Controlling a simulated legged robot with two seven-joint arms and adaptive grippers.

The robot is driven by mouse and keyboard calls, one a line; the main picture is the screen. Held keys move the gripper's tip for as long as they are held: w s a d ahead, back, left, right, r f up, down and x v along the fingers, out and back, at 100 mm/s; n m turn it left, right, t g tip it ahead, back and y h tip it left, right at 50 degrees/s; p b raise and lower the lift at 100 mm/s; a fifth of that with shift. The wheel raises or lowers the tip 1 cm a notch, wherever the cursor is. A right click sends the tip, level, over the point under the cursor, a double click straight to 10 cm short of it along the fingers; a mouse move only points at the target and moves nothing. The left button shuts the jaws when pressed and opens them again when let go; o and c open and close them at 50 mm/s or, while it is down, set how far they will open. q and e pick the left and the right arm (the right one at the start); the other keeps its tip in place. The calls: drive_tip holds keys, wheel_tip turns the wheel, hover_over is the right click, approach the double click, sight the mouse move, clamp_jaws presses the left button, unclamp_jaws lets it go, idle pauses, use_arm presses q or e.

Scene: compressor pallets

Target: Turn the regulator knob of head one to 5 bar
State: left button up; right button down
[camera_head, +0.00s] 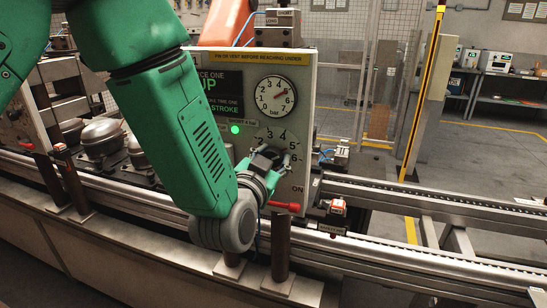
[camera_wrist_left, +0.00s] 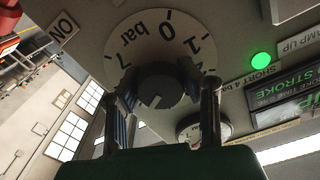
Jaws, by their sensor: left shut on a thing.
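The regulator knob (camera_wrist_left: 160,86) is a dark round knob on a white scale plate (camera_wrist_left: 149,38), marked "0 bar", 1 and 7 in the left wrist view, which is upside down. A short pale mark shows on its face; I cannot tell what number it points to. My left gripper (camera_wrist_left: 162,92) is shut on the knob, one finger on each side. In the head view the left gripper (camera_head: 270,158) covers most of the knob, with 2 to 6 of the scale showing around it. A gauge (camera_head: 275,97) with a red needle sits above. My right gripper is out of view.
The control panel (camera_head: 306,130) has a lit green lamp (camera_head: 235,129) and a display (camera_head: 218,92). A red lever (camera_head: 284,207) sticks out below the knob. A rail conveyor (camera_head: 430,198) runs right, and dark compressors (camera_head: 101,137) stand at left.

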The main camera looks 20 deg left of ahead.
sight(272, 158)
use_arm(q)
drive_tip(key=shift+r, duration=0.3)
drive_tip(key=o, duration=1.2)
drive_tip(key=shift+o, duration=0.2)
drive_tip(key=shift+s+d+f, duration=0.1)
drive_tip(key=shift+s+d, duration=0.05)
drive_tip(key=shift+s, duration=0.05)
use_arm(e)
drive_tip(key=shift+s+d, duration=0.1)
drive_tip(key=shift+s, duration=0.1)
use_arm(q)
drive_tip(key=shift+s+f, duration=0.15)
drive_tip(key=shift+s, duration=0.3)
drive_tip(key=s, duration=0.5)
drive_tip(key=shift+s, duration=0.75)
